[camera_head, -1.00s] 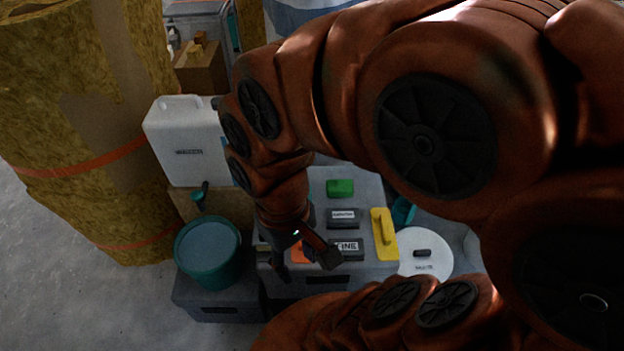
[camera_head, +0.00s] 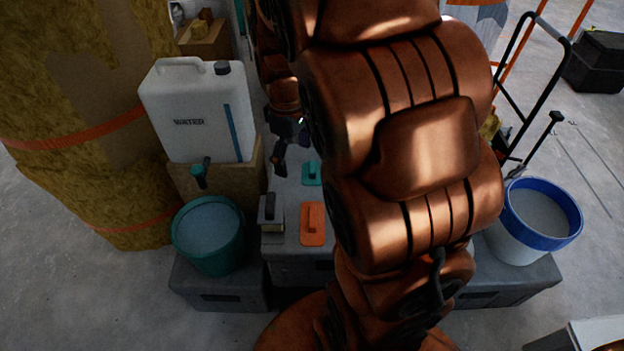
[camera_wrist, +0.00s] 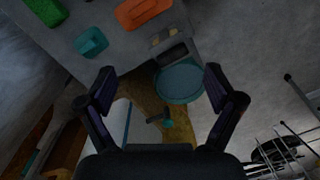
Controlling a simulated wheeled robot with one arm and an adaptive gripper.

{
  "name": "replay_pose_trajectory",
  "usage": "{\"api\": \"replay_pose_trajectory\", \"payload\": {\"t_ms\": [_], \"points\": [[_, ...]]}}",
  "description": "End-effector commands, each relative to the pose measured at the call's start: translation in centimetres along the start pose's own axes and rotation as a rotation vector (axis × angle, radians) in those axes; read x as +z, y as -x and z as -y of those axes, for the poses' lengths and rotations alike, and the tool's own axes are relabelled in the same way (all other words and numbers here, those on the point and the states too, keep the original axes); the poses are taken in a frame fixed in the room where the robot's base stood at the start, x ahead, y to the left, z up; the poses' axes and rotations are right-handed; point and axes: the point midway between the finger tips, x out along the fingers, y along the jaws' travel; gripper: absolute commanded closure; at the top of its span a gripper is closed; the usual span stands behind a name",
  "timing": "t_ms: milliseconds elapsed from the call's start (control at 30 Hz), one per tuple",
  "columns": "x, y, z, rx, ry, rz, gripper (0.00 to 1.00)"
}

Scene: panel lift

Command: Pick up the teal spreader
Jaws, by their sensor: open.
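The teal spreader (camera_head: 312,172) lies flat on the grey case top, partly hidden by my arm in the head view. It also shows in the wrist view (camera_wrist: 91,42), at the upper left, beyond my left fingertip. My gripper (camera_head: 290,147) is open and empty above the back left of the case, beside the water jug and left of the spreader. In the wrist view my gripper (camera_wrist: 159,76) has its fingers spread wide, with nothing between them touching.
An orange spreader (camera_head: 313,224) and a grey-handled block (camera_head: 271,213) lie nearer the front. A green piece (camera_wrist: 44,10) lies beyond the teal one. A white water jug (camera_head: 196,115) and teal bucket (camera_head: 208,236) stand left. A blue-rimmed bucket (camera_head: 540,215) stands right.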

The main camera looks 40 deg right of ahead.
Motion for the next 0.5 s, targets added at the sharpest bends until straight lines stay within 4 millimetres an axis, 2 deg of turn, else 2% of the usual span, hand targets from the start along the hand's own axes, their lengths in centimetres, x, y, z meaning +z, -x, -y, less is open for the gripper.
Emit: {"api": "replay_pose_trajectory", "payload": {"t_ms": [33,267,500], "points": [[-0.7,-1.8,-1.6,0.001,0.024,-0.002,0.08],[-3.2,-6.6,-7.9,0.016,0.169,-0.018,0.08],[-4.9,-12.3,-14.4,0.035,0.326,-0.034,0.08]]}}
